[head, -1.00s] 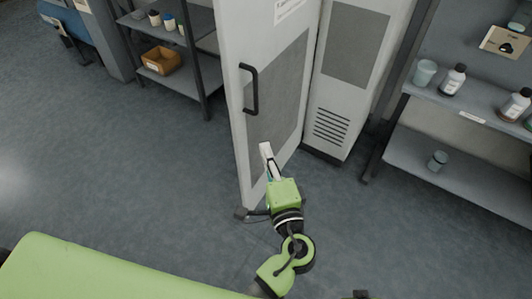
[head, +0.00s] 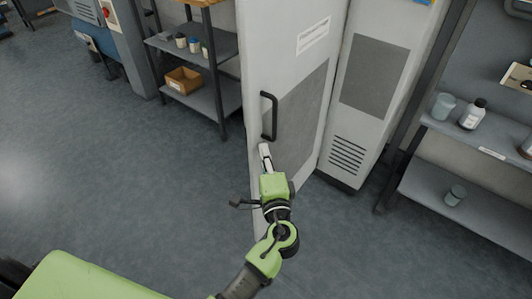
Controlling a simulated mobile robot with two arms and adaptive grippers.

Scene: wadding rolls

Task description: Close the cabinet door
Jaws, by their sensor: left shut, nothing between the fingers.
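The cabinet door (head: 296,62) is a tall light grey panel with a darker grey inset and a white label. It stands open, swung out from the cabinet (head: 347,120), whose visible face has a grey inset and dark vent slots. A black bar handle (head: 265,117) is on the door near its left edge. My left gripper (head: 264,148) is shut and empty, just below the handle and in front of the door's lower part. I cannot tell whether it touches the door. My green and black left arm hides the door's bottom corner. My right gripper is not in view.
A dark shelf rack (head: 222,110) with an orange-brown box (head: 184,81) and small bottles stands behind the door at left. A grey shelf unit (head: 415,178) with bottles and cups stands at right. The floor (head: 130,170) at left is clear.

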